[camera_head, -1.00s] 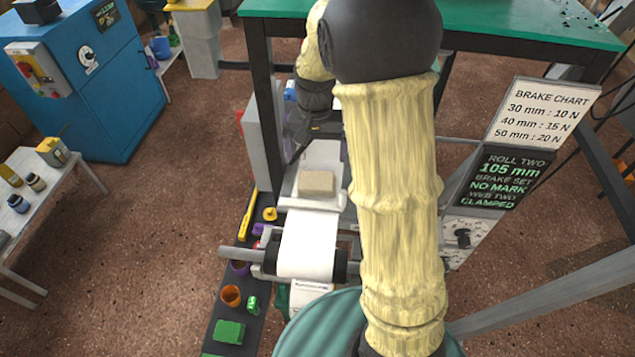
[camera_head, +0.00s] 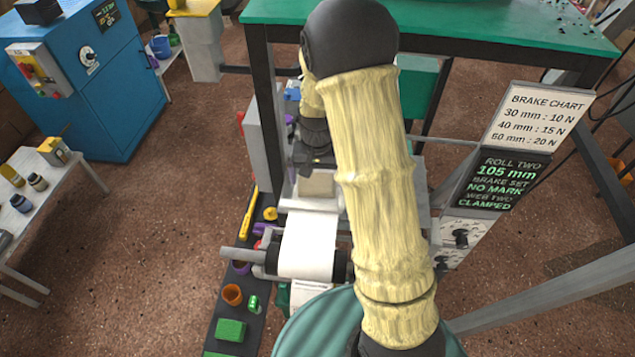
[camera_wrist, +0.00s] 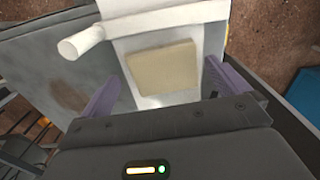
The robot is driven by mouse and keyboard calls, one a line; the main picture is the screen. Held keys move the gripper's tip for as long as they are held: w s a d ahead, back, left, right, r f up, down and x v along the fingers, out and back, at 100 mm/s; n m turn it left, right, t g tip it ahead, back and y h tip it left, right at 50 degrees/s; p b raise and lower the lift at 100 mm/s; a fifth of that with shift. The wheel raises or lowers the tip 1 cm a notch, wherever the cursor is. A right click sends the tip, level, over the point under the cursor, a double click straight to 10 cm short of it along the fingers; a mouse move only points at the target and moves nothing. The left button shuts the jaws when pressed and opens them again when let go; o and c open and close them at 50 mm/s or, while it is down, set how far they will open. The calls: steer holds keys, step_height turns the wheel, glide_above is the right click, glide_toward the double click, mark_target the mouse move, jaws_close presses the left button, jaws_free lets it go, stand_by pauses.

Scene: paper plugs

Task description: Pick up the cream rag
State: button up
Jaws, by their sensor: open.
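The cream rag (camera_head: 316,184) is a folded, flat block lying on the pale plate behind the white paper roll. In the wrist view the rag (camera_wrist: 163,68) lies ahead of my gripper, between the lines of its two purple fingers and apart from both. My gripper (camera_wrist: 158,88) is open and empty. In the head view my gripper hangs just behind the rag, and its fingers are mostly hidden there.
The white paper roll (camera_head: 308,246) on its grey shaft stands in front of the rag. A dark shelf (camera_head: 255,318) at its left holds an orange cup (camera_head: 232,295) and a green block (camera_head: 231,330). A sign panel (camera_head: 492,180) stands at right. A green-topped table (camera_head: 480,30) is behind.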

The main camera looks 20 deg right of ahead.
mark_target(317, 185)
steer(key=shift+w+f, duration=0.1)
steer(key=shift+f, duration=1.1)
steer(key=shift+d, duration=0.1)
steer(key=shift+c, duration=0.4)
steer(key=c, duration=0.6)
